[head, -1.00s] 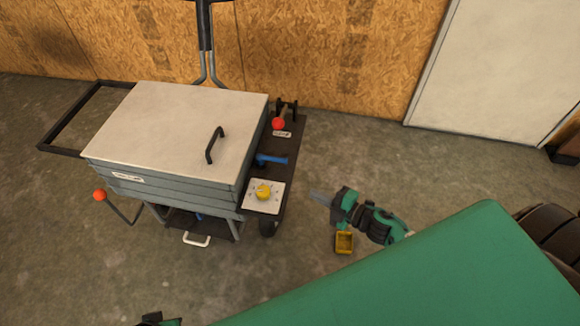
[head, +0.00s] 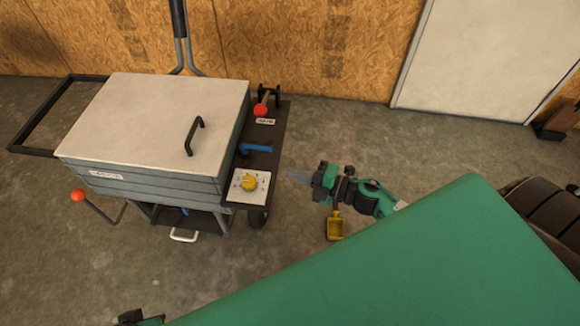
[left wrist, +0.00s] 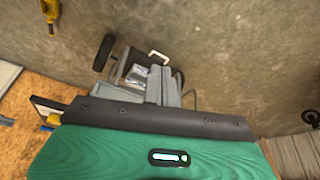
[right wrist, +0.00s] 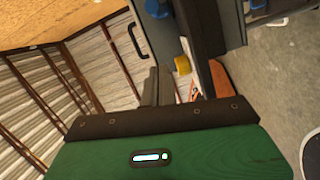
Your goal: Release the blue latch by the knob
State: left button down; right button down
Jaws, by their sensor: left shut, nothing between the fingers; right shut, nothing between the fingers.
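The blue latch (head: 255,148) is a bar on the dark side shelf of a grey cart, right of the lid. Nearer me on that shelf, a yellow knob (head: 249,183) sits on a white dial plate. The knob (right wrist: 183,65) and a blue part, likely the latch (right wrist: 155,8), also show in the right wrist view. My right gripper (head: 298,176) is shut and empty, in the air right of the dial plate, apart from the latch. My left gripper (left wrist: 158,86) is shut and empty; its arm barely shows at the head view's bottom edge.
The grey cart (head: 150,120) has a pale lid with a black handle (head: 195,136). A red ball knob (head: 260,109) stands behind the latch; another (head: 78,194) is at the left. My green body fills the lower right.

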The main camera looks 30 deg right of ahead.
jog(key=x, duration=0.8)
jog(key=shift+w+a+r, duration=0.1)
jog(key=shift+w+a, duration=0.1)
jog(key=shift+a, duration=0.1)
jog(key=w+d, duration=0.1)
jog(key=w+d+f, duration=0.1)
jog(key=shift+w, duration=0.35)
pick_arm(q)
jog(key=shift+w+d+f, duration=0.1)
jog(key=shift+w+d, duration=0.25)
jog(key=shift+w, duration=0.05)
pick_arm(e)
jog(key=shift+w+d, duration=0.2)
pick_arm(q)
jog(key=shift+w+f+t+b, duration=0.1)
jog(key=shift+t+b, duration=0.2)
jog(key=shift+b, duration=0.1)
pick_arm(e)
jog(key=shift+d, duration=0.1)
jog(key=shift+w+d+n+g+y, duration=0.1)
jog(key=shift+w+n+g+y, duration=0.1)
jog(key=shift+n+g+y, duration=0.25)
pick_arm(q)
jog(key=shift+w+d+f+t+h, duration=0.25)
jog(key=shift+w+d+t+h, duration=0.15)
jog(key=shift+d, duration=0.15)
pick_arm(e)
jog(key=shift+d, duration=0.1)
